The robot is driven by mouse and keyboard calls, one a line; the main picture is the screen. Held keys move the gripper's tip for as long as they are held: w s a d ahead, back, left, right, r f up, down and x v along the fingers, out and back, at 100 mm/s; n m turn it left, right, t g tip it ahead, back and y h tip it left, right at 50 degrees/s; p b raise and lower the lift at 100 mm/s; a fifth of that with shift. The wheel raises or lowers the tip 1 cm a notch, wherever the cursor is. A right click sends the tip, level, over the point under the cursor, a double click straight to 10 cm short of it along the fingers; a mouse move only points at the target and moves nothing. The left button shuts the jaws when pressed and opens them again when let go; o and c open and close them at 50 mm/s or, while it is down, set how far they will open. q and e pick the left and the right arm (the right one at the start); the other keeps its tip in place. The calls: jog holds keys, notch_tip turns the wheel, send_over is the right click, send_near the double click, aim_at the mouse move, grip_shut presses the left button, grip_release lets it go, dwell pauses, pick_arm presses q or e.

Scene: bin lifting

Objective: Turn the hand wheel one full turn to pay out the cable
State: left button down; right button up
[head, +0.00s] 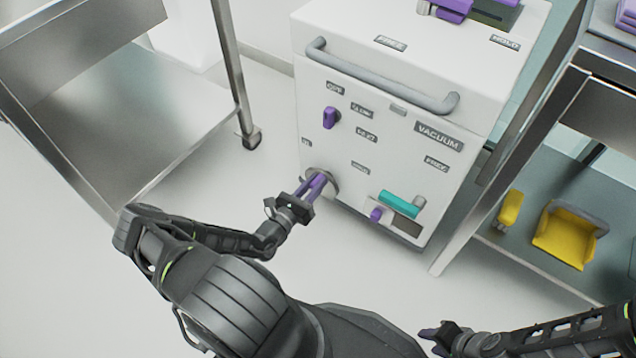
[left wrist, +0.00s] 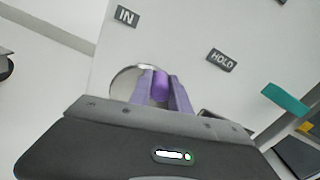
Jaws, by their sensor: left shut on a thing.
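The hand wheel (head: 333,180) is a round grey metal disc low on the front of a white cabinet; it also shows in the left wrist view (left wrist: 122,82). Its purple knob (left wrist: 160,84) stands between the purple fingers of my left gripper (head: 316,184). The gripper is shut on this knob, and its fingers (left wrist: 162,92) and body hide part of the disc. No cable can be made out. My right gripper (head: 428,334) is low in the head view, away from the cabinet; its finger gap is not clear.
The white cabinet (head: 400,105) carries a grey bar handle (head: 380,82), a purple switch (head: 331,118), a teal part (head: 398,203) and several labels. A steel cart (head: 150,110) stands left. A rack with yellow bins (head: 565,238) stands right. Floor between is clear.

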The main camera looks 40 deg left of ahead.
pick_arm(q)
jog(key=shift+a+n, duration=0.4)
jog(key=shift+n, duration=0.5)
jog(key=c, duration=1.2)
grip_release()
jog(key=s+p, duration=0.2)
jog(key=s, duration=0.5)
jog(key=shift+s+d, duration=0.1)
jog(key=shift+s, duration=0.3)
